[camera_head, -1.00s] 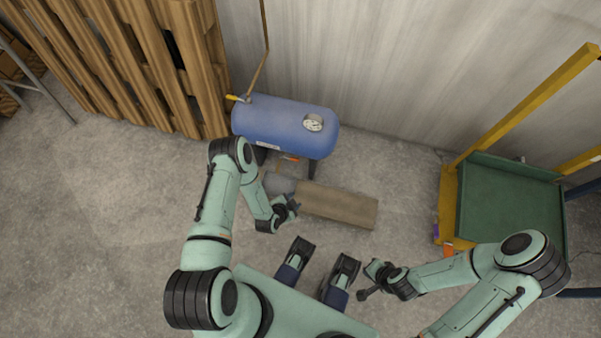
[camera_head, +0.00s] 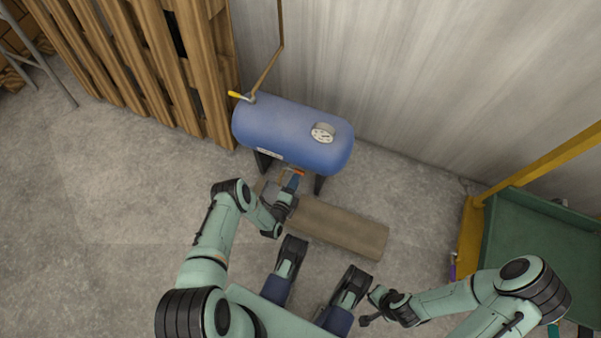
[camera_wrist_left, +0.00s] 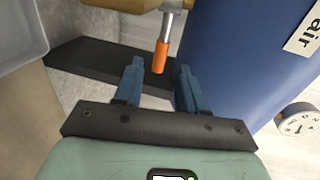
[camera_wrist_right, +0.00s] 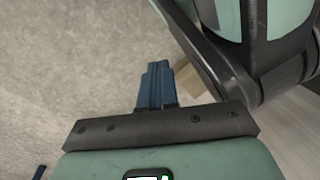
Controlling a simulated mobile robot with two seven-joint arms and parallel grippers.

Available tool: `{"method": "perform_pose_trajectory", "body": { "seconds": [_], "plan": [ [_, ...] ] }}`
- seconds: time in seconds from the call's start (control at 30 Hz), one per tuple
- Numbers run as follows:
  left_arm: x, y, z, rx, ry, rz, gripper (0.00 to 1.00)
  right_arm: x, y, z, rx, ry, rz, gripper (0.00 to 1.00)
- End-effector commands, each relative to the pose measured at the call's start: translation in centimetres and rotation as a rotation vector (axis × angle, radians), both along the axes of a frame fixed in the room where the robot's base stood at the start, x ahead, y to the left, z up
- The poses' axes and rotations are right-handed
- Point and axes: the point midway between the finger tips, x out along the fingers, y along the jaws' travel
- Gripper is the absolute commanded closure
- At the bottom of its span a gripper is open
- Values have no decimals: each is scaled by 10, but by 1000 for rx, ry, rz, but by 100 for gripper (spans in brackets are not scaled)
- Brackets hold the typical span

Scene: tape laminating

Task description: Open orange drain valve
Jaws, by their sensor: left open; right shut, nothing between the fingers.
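The orange drain valve handle (camera_wrist_left: 160,57) hangs from a brass fitting (camera_wrist_left: 140,5) beside the blue air tank (camera_wrist_left: 232,55) in the left wrist view. In the head view the orange handle (camera_head: 298,172) shows small under the blue tank (camera_head: 290,132). My left gripper (camera_wrist_left: 157,70) is open, its blue fingers on either side of the handle's lower end; I cannot tell whether they touch it. In the head view my left gripper (camera_head: 290,184) is just below the tank. My right gripper (camera_wrist_right: 155,68) is shut and empty over the floor, away from the tank.
A brown block (camera_head: 342,228) lies on the floor in front of the tank. A pressure gauge (camera_head: 322,132) and a yellow-handled valve (camera_head: 238,95) are on the tank. Wooden pallets (camera_head: 150,60) stand at left, a green cart (camera_head: 535,235) at right. A dark tank foot (camera_wrist_left: 90,65) is near the left fingers.

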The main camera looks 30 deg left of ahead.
Motion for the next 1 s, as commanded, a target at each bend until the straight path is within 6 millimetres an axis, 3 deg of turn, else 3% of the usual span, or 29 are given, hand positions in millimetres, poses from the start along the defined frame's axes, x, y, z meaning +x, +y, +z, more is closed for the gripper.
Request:
{"method": "perform_pose_trajectory", "body": {
  "seconds": [0.1, 0.3, 0.7, 0.77, 0.83, 1.0],
  "plan": [
    [25, 2, -6, 1, -4, 1, 60, -20, -2, -15, 4, 68, -7, 100],
    [49, 3, -11, 0, -1, -1, 60, -43, -5, -25, 10, 143, -14, 100],
    [56, 3, -11, -1, 1, -1, 60, -51, -6, -26, 12, 168, -16, 100],
    [56, 3, -11, -1, 1, -1, 76, -51, -6, -26, 11, 168, -16, 100],
    [56, 3, -11, -1, 1, -1, 99, -51, -6, -26, 11, 168, -16, 100],
    [56, 3, -11, -1, 1, 0, 100, -51, -6, -26, 12, 166, -15, 100]
  ]
}}
